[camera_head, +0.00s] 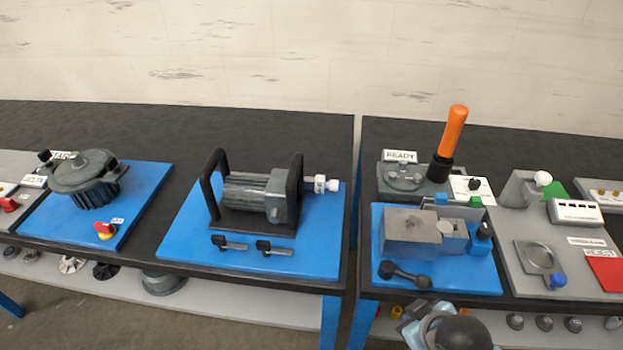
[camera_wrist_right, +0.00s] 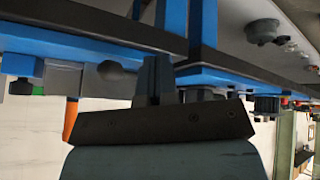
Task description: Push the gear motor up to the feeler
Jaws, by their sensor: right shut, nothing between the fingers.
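What looks like the gear motor (camera_head: 255,193), a ribbed grey cylinder with a grey gearbox block, sits between two upright black handle frames on the middle blue board (camera_head: 185,235). A small pale block with a white round tip (camera_head: 321,184), which may be the feeler, is at its right end; I cannot tell whether they touch. My right gripper (camera_wrist_right: 158,78) is shut and empty in the right wrist view. In the head view my right arm shows at the bottom edge, well right of and nearer than the motor. My left gripper is not in view.
Two black-knobbed levers (camera_head: 229,243) lie before the motor. The right blue board (camera_head: 460,279) carries a grey block (camera_head: 407,230) and a dark handle (camera_head: 404,275). An orange lever (camera_head: 452,135) stands behind. A gap separates the middle and right tables.

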